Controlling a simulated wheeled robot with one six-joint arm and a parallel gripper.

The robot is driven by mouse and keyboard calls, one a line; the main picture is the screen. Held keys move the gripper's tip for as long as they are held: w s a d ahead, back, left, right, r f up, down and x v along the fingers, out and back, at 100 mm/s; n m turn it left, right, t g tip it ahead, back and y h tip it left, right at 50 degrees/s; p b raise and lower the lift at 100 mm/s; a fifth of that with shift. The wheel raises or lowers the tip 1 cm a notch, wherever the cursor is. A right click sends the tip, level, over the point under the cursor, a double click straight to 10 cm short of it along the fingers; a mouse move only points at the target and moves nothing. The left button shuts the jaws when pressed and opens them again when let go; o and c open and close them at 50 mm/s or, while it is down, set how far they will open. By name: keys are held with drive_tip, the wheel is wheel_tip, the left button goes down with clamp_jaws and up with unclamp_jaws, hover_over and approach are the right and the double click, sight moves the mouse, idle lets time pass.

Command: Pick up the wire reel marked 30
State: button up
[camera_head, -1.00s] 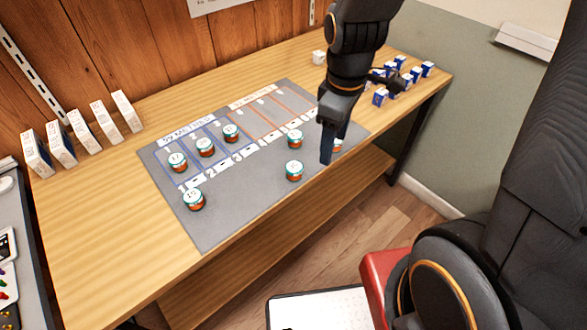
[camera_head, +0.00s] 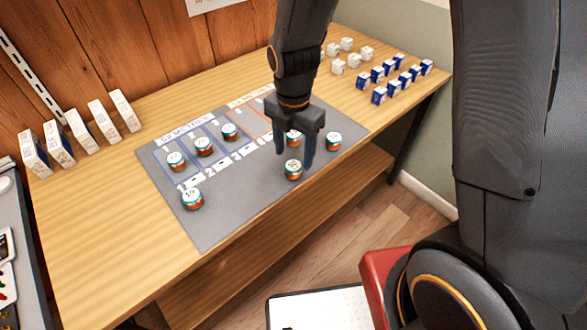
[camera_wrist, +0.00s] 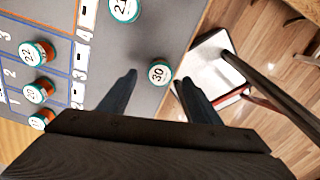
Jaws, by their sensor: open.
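The wire reel marked 30 (camera_wrist: 158,72) is a small round reel with a pale top and a teal and orange side. It stands upright on the grey mat (camera_head: 235,205), near the front edge. In the head view it appears to be the reel (camera_head: 293,169) just below my gripper (camera_head: 296,158). In the wrist view it shows between and just beyond the fingertips of my gripper (camera_wrist: 156,80). My gripper is open and empty, pointing down, with a finger to either side of the reel in the picture. I cannot tell the remaining height.
Another reel (camera_head: 294,138) stands close behind my gripper, and one (camera_head: 333,141) to its right. Three reels stand in blue-lined slots, such as one (camera_head: 204,147). A further reel (camera_head: 193,198) is at front left. White cartons (camera_head: 80,130) and blue boxes (camera_head: 395,80) stand farther away.

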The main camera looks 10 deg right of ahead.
sight(293, 166)
drive_tip(key=shift+s+a+f+p, duration=0.1)
drive_tip(key=shift+f+p, duration=0.3)
drive_tip(key=shift+f, duration=0.95)
drive_tip(key=shift+s+f+p, duration=0.1)
drive_tip(key=shift+f+p, duration=0.25)
drive_tip(key=shift+f, duration=0.95)
drive_tip(key=c, duration=1.1)
drive_tip(key=shift+r, duration=0.1)
